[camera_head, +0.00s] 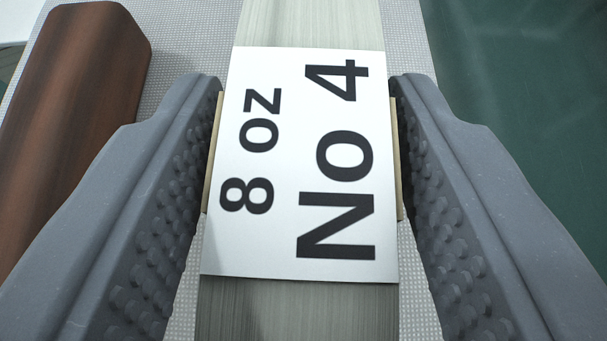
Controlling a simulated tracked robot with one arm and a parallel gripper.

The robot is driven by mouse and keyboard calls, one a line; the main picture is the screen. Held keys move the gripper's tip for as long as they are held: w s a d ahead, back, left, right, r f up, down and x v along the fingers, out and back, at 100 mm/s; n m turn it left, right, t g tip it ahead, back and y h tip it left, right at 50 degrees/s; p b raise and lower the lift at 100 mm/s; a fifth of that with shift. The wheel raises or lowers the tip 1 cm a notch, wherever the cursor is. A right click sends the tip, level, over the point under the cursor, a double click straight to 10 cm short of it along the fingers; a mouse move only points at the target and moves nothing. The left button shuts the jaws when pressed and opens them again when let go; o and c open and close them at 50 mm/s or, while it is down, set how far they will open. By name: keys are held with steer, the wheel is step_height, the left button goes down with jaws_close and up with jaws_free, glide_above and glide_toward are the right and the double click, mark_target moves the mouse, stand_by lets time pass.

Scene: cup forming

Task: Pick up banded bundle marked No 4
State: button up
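The banded bundle (298,308) is a grey-green stack of long strips. It runs from the bottom to the top of the view. A white label (285,160) on it reads "8 oz" and "No 4", turned sideways. Tan band edges (399,160) show at both sides of the label. My gripper (306,82) has one grey studded finger on each side of the bundle, close against the band edges. Whether the pads press on the bundle is not clear. The bundle's underside is hidden.
A dark reddish-brown wooden block (80,110) lies at the upper left, beside my left finger. A grey woven surface (195,30) lies under the bundle. A dark green surface (520,80) is at the right, with no objects seen on it.

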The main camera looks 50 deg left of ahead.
jaws_close()
steer(key=shift+r, duration=0.1)
